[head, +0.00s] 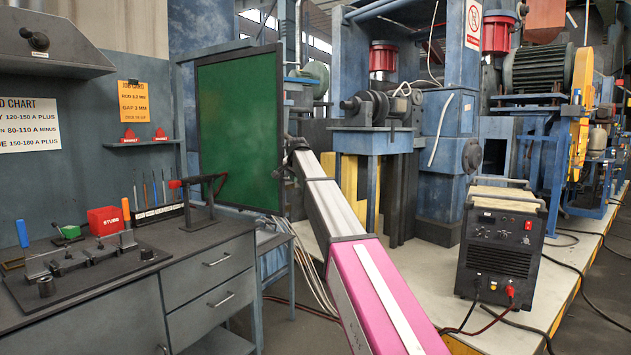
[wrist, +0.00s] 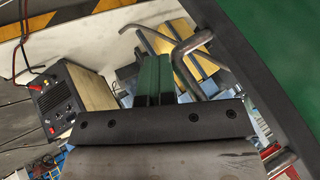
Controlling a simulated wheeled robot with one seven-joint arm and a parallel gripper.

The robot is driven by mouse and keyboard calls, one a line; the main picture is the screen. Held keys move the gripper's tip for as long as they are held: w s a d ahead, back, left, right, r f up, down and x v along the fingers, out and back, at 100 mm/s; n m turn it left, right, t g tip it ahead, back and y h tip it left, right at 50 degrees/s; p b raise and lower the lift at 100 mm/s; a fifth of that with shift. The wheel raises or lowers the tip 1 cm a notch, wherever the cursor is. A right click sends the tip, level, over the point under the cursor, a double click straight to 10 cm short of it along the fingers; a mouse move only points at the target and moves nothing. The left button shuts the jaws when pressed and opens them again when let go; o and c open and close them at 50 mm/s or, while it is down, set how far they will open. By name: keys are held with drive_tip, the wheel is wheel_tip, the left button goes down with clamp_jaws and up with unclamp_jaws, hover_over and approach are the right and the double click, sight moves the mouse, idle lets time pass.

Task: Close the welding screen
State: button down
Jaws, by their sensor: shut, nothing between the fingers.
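The welding screen (head: 238,130) is a green panel in a dark frame, standing upright beyond the right end of the bench. In the wrist view its green sheet (wrist: 290,35) and dark frame (wrist: 255,75) fill the right side. A bent metal handle (wrist: 188,52) sticks out from the frame. My gripper (head: 290,152) is at the screen's right edge in the head view, small and partly hidden by my arm. In the wrist view my gripper's two fingers (wrist: 153,78) are together and empty, beside the handle. I cannot tell whether they touch it.
The workbench (head: 215,240) with a clamp and tools stands at the left. A welding machine (head: 500,245) stands on the pale floor at the right and also shows in the wrist view (wrist: 70,95). Blue machinery (head: 445,130) stands behind. Cables lie on the floor.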

sight(267, 177)
drive_tip(key=w+a, duration=0.3)
drive_tip(key=a, duration=0.1)
drive_tip(key=w+a, duration=0.2)
drive_tip(key=a, duration=0.2)
drive_tip(key=w+a, duration=0.3)
drive_tip(key=a, duration=0.1)
drive_tip(key=shift+w, duration=0.35)
drive_tip(key=shift+r, duration=0.1)
